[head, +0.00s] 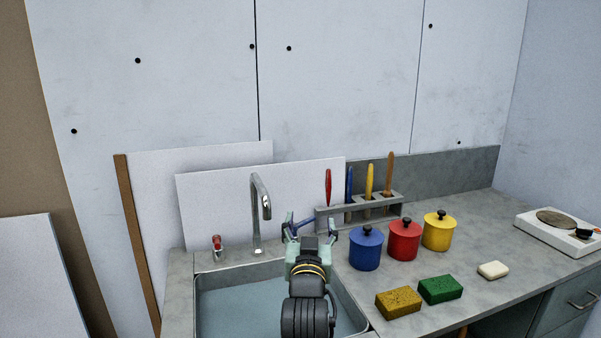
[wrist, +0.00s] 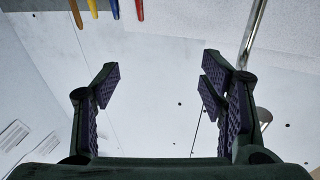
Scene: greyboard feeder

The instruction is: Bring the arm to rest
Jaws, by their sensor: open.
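My gripper (head: 311,226) is raised over the back right part of the sink in the head view, between the faucet and the blue canister. In the wrist view my gripper (wrist: 160,88) has its two fingers wide apart with nothing between them. Behind the gap the wrist view shows only the pale wall panels. My arm reaches up from the bottom of the head view across the sink.
The faucet (head: 260,212) stands close left of my gripper. Blue (head: 366,250), red (head: 404,241) and yellow (head: 438,232) canisters stand at right. A tool rack (head: 330,222) is behind. Sponges (head: 398,302) (head: 440,289), soap (head: 493,270) and a hotplate (head: 545,238) lie further right. The sink (head: 199,300) is below.

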